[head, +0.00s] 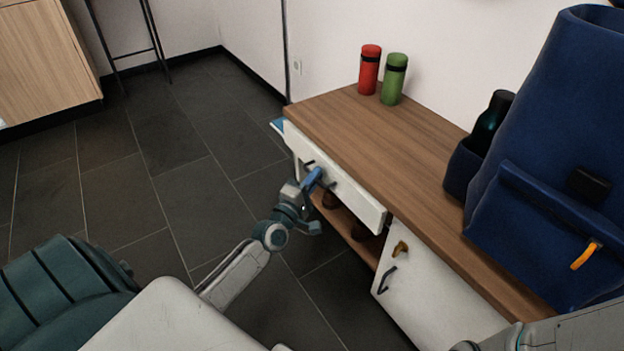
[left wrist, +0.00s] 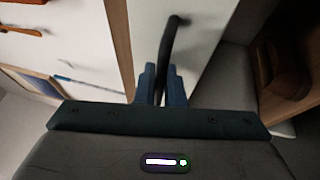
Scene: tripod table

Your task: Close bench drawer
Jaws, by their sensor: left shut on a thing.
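The bench drawer's white front (head: 357,198) sits under the wooden bench top (head: 365,135) and looks slightly proud of it; how far it is open is hard to tell. My left gripper (head: 313,181) is at the dark drawer handle, partly hiding it. In the left wrist view, the dark handle bar (left wrist: 170,42) runs down between the blue fingers of my left gripper (left wrist: 162,84), which are shut on it. The white drawer front (left wrist: 198,42) lies behind. My right gripper is not in view; only part of my right arm shows at the bottom right.
A red container (head: 370,70) and a green container (head: 394,79) stand at the bench top's far end. A blue bag (head: 545,150) and a dark bottle (head: 491,120) stand at right. An open shelf (head: 345,222) with dark shoes and a white cabinet door (head: 410,290) lie below.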

